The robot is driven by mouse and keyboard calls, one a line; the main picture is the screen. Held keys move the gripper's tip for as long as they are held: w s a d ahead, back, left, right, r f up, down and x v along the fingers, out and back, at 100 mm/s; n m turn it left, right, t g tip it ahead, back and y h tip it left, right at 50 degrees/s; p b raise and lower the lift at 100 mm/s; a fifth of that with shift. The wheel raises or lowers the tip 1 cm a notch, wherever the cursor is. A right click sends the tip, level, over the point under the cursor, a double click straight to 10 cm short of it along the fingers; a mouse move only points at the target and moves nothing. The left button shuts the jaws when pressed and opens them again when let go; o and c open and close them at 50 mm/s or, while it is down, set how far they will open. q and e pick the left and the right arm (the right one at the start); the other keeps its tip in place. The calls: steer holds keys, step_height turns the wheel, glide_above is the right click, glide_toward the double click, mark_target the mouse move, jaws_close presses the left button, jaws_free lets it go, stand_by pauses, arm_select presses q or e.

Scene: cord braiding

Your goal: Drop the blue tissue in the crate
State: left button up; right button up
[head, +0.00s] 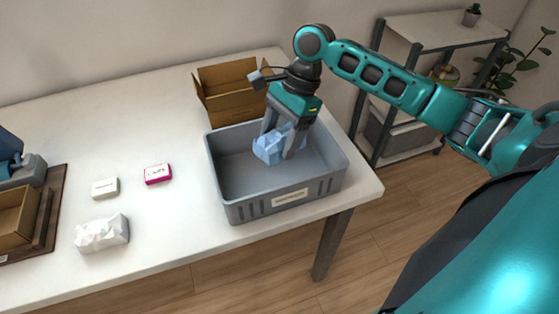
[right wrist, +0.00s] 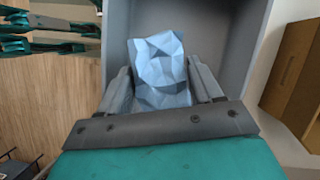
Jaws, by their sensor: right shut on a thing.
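The blue tissue (head: 270,147) is a crumpled light-blue lump. My right gripper (head: 283,146) is shut on it, with one finger on each side, over the grey crate (head: 243,211). The tissue also shows between the fingers in the right wrist view (right wrist: 160,72), with the crate's grey wall (right wrist: 232,42) behind it. The crate is open-topped, stands near the table's right end and has a pale label on its front. I cannot tell whether the tissue touches the crate floor. My left gripper is not in view.
An open cardboard box (head: 228,100) stands behind the crate. A pink-edged small box (head: 158,174), a white small box (head: 105,188) and a white crumpled tissue pack (head: 102,233) lie to the left. A shelf (head: 440,32) stands beyond the table's right edge.

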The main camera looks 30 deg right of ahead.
steer(key=shift+f, duration=1.4)
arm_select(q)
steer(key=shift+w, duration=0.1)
arm_select(e)
steer(key=o, duration=1.1)
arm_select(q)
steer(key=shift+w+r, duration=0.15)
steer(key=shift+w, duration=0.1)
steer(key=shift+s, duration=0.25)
arm_select(e)
steer(key=v, duration=1.3)
steer(key=shift+a, duration=0.1)
